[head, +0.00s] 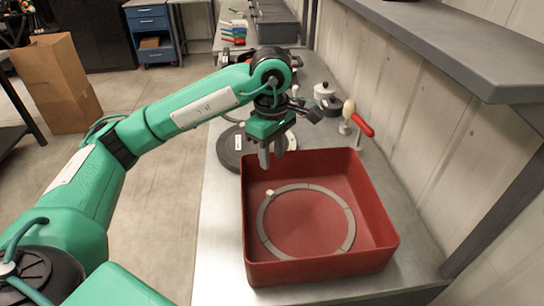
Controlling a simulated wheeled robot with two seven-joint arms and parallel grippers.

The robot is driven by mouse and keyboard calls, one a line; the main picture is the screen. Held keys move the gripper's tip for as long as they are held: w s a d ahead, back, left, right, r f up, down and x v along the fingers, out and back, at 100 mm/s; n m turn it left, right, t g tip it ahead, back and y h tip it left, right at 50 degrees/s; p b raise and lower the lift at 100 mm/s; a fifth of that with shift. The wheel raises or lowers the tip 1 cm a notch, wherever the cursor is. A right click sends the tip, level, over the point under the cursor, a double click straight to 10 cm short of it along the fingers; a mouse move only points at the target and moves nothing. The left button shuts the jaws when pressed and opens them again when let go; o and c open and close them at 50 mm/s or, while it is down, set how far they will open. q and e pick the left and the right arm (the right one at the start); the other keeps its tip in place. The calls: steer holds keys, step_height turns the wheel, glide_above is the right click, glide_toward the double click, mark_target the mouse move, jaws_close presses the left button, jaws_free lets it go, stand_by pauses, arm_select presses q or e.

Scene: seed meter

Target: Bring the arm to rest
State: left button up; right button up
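My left arm, green, reaches in from the left. Its gripper (271,156) points down above the far left edge of the red tray (385,235). The two grey fingers stand a little apart with nothing seen between them. A thin grey segmented ring (348,213) lies flat on the tray floor. A small pale piece (270,193) sits on the ring's far left part. A dark round disc (228,150) lies on the bench behind the tray, partly hidden by my gripper. My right gripper is out of view.
The grey bench (222,240) runs along the wall, with a shelf (460,45) overhead at right. Behind the tray stand a red-handled tool (358,120) and a white lidded pot (324,91). A cardboard box (58,85) and blue drawers (150,30) stand on the floor at left.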

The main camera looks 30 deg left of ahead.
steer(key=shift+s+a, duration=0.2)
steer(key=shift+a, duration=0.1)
